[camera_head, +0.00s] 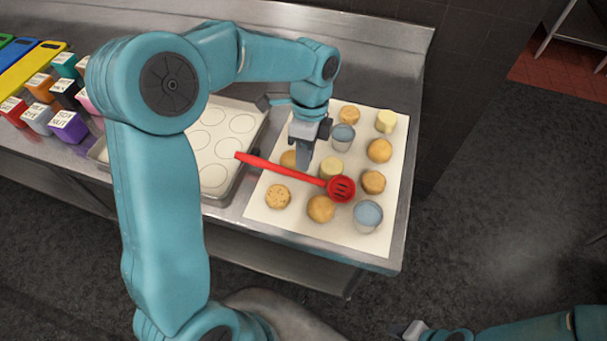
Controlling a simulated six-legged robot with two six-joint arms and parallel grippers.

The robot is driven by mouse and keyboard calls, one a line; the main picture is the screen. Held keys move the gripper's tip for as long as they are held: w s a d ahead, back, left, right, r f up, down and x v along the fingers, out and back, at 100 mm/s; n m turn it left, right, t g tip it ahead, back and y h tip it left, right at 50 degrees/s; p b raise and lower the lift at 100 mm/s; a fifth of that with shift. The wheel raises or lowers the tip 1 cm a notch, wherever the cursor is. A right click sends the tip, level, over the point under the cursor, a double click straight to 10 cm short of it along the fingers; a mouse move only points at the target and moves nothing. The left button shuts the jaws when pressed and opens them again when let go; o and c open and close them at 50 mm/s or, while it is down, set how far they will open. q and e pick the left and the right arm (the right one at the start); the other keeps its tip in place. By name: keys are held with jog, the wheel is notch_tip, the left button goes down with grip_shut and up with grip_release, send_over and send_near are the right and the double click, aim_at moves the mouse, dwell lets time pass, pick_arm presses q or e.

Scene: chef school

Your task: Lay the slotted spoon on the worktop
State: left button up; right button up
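The red slotted spoon (282,171) lies across the view above the white sheet (268,214) on the worktop (399,240). Its handle end points left over the tray's edge, and its slotted head is at the right among the biscuits. My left gripper (304,167) points down with its fingers together at the middle of the handle, and appears shut on it. The spoon seems held just above the biscuits; the exact gap cannot be told. My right gripper (414,331) shows only partly at the bottom edge, away from the worktop, and its fingers are unclear.
Several round biscuits (321,209) and two glass cups (367,215) crowd the sheet. A baking tray (235,186) with pale rounds lies left of it. Labelled colour blocks (68,126) and coloured boards (32,69) are at the far left. The worktop's right edge is close to the sheet.

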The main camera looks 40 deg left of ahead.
aim_at(301, 176)
pick_arm(q)
jog(key=x, duration=0.4)
jog(key=shift+s+a+f+p, duration=0.1)
jog(key=shift+a+f+p, duration=0.1)
jog(key=shift+f+p, duration=0.15)
jog(key=shift+f, duration=0.35)
grip_shut()
jog(key=shift+r, duration=0.1)
